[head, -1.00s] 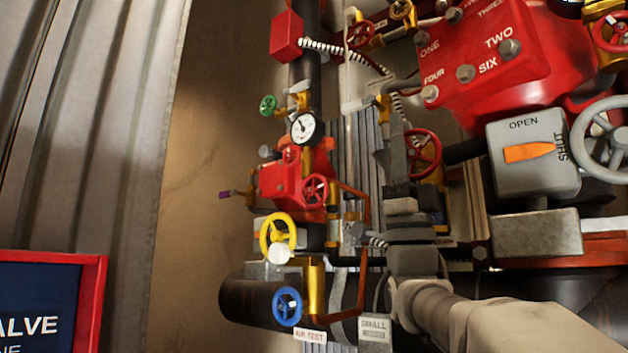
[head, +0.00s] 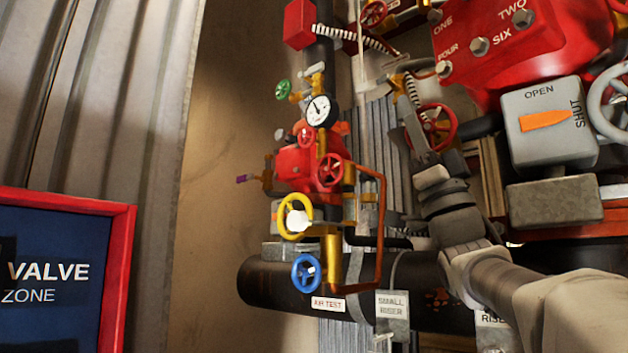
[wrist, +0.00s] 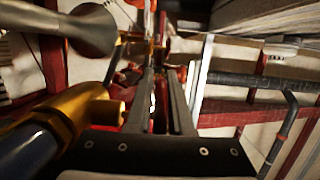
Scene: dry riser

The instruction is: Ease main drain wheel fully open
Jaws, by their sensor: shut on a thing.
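A red handwheel (head: 436,127) stands right of the small riser pipework in the head view. No readable label shows on it, so I cannot confirm that it is the main drain wheel. My gripper (head: 407,100) reaches up from below to its left side, and its fingers overlap the rim. In the wrist view, my two dark fingers (wrist: 160,82) point away from me with red parts between and around them. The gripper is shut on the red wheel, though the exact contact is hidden.
A red valve cluster (head: 310,165) with gauge, yellow wheel (head: 295,216) and blue wheel (head: 307,273) stands left. A grey OPEN/SHUT box (head: 548,124) and grey wheel crowd the right. A black pipe (head: 270,283) runs below. A blue sign (head: 60,280) is lower left.

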